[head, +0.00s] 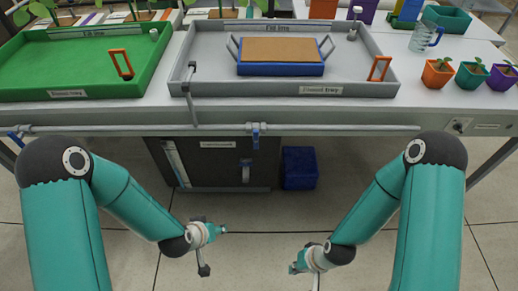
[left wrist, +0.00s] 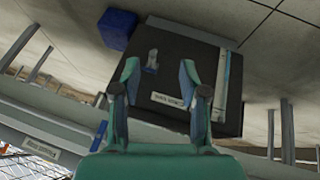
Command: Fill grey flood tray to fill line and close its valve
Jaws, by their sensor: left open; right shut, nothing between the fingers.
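The grey flood tray (head: 350,90) sits on the bench in the middle of the head view, with a fill line label at its back wall. A blue crate (head: 281,69) with a flat brown top stands in it. I cannot tell whether the tray holds water. A grey pipe with a dark top (head: 192,95) rises at its front left. A blue valve handle (head: 256,135) hangs on the pipe below the bench edge. My left gripper (head: 212,249) is open and empty, low in front of the bench; its spread fingers show in the left wrist view (left wrist: 159,68). My right gripper (head: 304,271) is shut and empty, also low.
A green tray (head: 70,70) stands left. Orange frames (head: 379,68) stand at the tray fronts. Potted seedlings (head: 437,73) and a jug (head: 425,37) stand right. A dark tank (head: 215,165) and blue bin (head: 299,168) are below the bench. The floor between my arms is clear.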

